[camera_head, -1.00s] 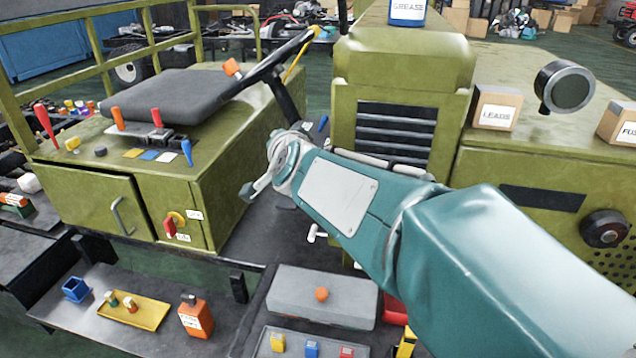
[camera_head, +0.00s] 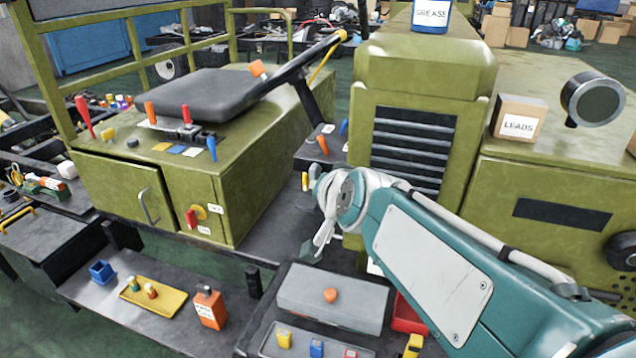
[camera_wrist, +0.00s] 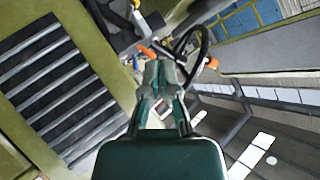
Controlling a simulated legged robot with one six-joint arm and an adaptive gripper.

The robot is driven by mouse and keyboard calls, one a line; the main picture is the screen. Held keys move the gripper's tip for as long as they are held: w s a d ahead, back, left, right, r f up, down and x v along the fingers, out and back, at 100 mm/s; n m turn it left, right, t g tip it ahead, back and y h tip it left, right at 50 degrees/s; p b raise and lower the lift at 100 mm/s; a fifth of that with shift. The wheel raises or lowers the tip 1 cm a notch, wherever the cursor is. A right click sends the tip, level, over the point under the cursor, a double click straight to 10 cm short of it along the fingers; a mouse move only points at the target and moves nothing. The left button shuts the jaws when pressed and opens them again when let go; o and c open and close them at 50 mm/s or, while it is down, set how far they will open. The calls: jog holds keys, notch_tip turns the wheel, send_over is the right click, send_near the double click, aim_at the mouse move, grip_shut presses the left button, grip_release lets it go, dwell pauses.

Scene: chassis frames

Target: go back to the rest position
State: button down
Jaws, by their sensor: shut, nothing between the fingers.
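My arm's teal link reaches in from the lower right in the head view. It ends in a pale grey wrist in front of the green machine's slatted grille (camera_head: 413,145).
A green cabinet (camera_head: 130,205) with a seat (camera_head: 190,100) and levers stands left. Below lie a yellow tray (camera_head: 172,303), an orange bottle (camera_head: 210,310) and a grey case (camera_head: 300,290). A LEADS box (camera_head: 518,124) and round lamp (camera_head: 597,100) stand right of the grille.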

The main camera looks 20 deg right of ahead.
jog(key=s+f+n+g, duration=0.3)
jog(key=s+f, duration=0.2)
jog(key=s, duration=0.4)
jog(key=s+f+n+g, duration=0.3)
jog(key=s+f+g, duration=0.1)
jog(key=s, duration=0.5)
jog(key=shift+s+a+f+h, duration=0.15)
jog(key=shift+s+f+h, duration=0.15)
jog(key=shift+f, duration=0.1)
